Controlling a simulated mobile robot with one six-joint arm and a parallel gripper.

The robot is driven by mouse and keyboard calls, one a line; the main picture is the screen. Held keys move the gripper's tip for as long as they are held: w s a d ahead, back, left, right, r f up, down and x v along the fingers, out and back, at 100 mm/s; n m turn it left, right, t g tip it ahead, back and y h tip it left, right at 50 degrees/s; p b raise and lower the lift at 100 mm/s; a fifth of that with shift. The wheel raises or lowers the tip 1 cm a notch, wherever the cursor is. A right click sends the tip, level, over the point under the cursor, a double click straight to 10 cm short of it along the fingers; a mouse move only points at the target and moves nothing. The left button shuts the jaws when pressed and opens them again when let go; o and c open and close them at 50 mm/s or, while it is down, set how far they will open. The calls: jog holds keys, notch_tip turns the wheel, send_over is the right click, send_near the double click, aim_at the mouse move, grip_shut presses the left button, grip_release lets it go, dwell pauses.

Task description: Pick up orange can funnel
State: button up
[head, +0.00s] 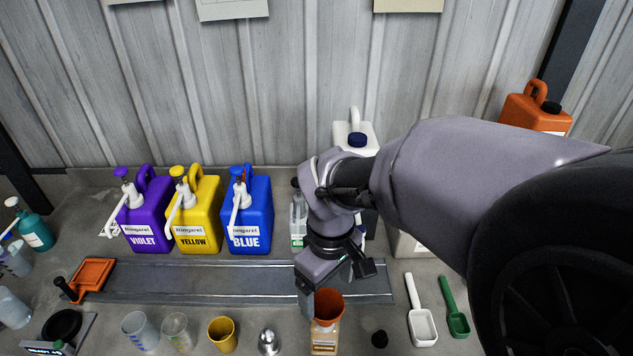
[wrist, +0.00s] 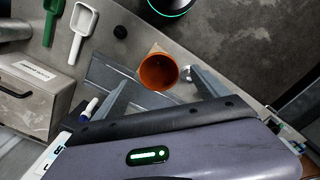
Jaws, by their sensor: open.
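The orange funnel (head: 328,303) is a round, wide-mouthed cup shape. It sits upright on top of a small labelled bottle (head: 323,339) at the front of the bench. In the wrist view the funnel (wrist: 158,71) shows its open mouth between the fingertips. My gripper (head: 333,284) is open and points down, just above and behind the funnel in the head view. In the wrist view my gripper (wrist: 161,77) has one finger on each side of the funnel, with gaps showing. Whether the fingers are level with the rim cannot be told.
Beside the funnel stand a metal cone (head: 269,342), a yellow cup (head: 221,333) and a black cap (head: 379,339). A white scoop (head: 421,325) and a green scoop (head: 457,320) lie to the right. Violet (head: 145,222), yellow (head: 196,228) and blue (head: 257,215) jugs stand behind a metal strip (head: 200,284).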

jog(key=b, duration=0.1)
send_over(327, 317)
jog(key=f, duration=0.5)
jog(key=shift+s+d, duration=0.15)
jog(key=shift+s, duration=0.05)
jog(key=f+b, duration=0.2)
jog(key=f, duration=0.3)
jog(key=shift+w+f, duration=0.15)
jog(key=shift+w, duration=0.05)
jog(key=c, duration=1.3)
